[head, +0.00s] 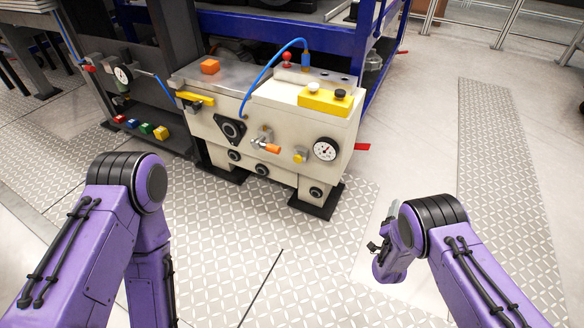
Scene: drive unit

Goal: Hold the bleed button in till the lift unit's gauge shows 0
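The cream lift unit (285,125) stands on the floor in the middle of the head view. Its round white gauge (325,150) is at the right of the front face; the dial is too small to read. A yellow round button (300,156) sits just left of the gauge, with nothing touching it. I cannot tell for sure that it is the bleed button. My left gripper is out of view; only my arm shows at the left. My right arm's end (384,245) is at the lower right, apart from the unit; its finger state is unclear.
A yellow box (325,99) with a black and a white knob is on the unit's top, near a blue hose (271,68). An orange-tipped valve (268,146) is on the front. A dark stand (125,85) with another gauge is left. The floor in front is clear.

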